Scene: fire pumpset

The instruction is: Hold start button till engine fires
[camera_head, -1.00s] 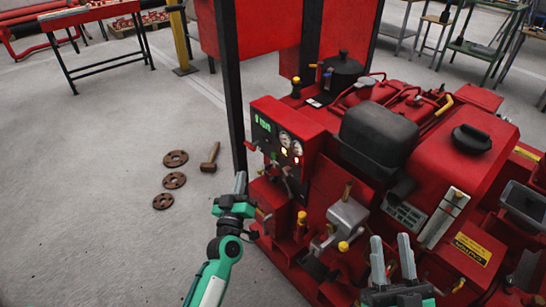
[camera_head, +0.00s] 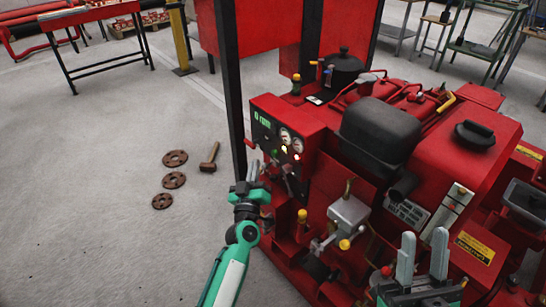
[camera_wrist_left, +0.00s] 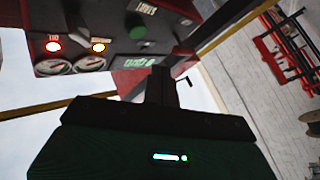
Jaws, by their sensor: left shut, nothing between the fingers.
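The control panel (camera_head: 308,137) is a red box on the pump engine, with a small green-lit display, gauges and two lit lamps. The start button (camera_wrist_left: 140,32) is a green dome in the left wrist view, below its label; it shows small in the head view (camera_head: 274,153). My left gripper (camera_head: 256,168) is shut and empty, close below the panel's left front. In the left wrist view its dark fingers (camera_wrist_left: 162,84) point towards the panel, beside the button; no clear contact shows. My right gripper (camera_head: 422,258) is open and empty in front of the engine.
The red engine (camera_head: 450,140) with a black air filter (camera_head: 378,132) fills the right. A dark post (camera_head: 231,90) stands just behind the panel. Several brown flanges (camera_head: 174,180) and a mallet (camera_head: 209,157) lie on the floor.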

